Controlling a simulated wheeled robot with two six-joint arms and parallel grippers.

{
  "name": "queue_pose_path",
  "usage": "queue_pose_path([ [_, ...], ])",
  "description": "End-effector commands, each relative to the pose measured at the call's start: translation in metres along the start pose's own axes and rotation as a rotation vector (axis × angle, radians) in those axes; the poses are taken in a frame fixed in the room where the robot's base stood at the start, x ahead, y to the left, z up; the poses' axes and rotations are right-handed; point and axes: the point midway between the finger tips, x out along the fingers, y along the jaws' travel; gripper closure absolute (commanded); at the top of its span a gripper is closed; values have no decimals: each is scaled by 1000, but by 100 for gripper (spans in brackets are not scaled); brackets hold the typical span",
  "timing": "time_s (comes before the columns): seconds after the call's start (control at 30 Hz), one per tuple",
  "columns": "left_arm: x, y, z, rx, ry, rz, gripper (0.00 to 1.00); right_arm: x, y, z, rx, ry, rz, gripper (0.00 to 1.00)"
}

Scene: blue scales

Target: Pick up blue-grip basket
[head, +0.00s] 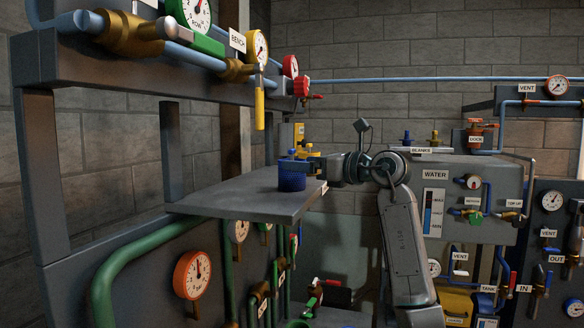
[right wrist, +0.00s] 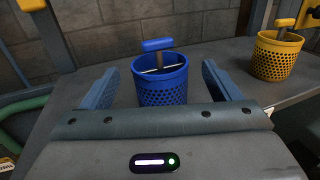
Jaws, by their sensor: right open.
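The blue-grip basket (head: 291,178) is a dark blue perforated cup standing upright on a grey shelf (head: 235,198). In the right wrist view the basket (right wrist: 163,88) shows its blue grip (right wrist: 157,44) on a metal stem above the rim. My right gripper (head: 311,164) reaches in from the right at the basket in the head view. In the right wrist view its two fingers (right wrist: 160,72) are open, one on each side of the basket, with a visible gap on both sides. How deep the basket sits between them is hard to tell. My left gripper is not in view.
A yellow basket (right wrist: 277,56) with a yellow grip stands on the shelf to the right of the blue one in the right wrist view. A pipe rack with gauges (head: 190,50) hangs above the shelf at left. A WATER panel (head: 445,195) stands at right.

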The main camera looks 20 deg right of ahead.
Motion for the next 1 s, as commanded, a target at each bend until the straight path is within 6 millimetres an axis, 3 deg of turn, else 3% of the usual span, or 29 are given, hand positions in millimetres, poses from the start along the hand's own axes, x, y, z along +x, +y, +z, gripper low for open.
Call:
queue_pose_path([
  [0.4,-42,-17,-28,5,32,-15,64,41,2,2,4,1,3,17],
  [0.57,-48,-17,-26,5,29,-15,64,52,1,-1,2,2,1,17],
  [0.8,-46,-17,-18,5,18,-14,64,53,1,-3,0,1,0,17],
  [0.83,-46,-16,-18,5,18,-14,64,53,1,-3,0,1,0,19],
  [1.0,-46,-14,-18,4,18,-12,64,53,1,-3,0,1,0,52],
])
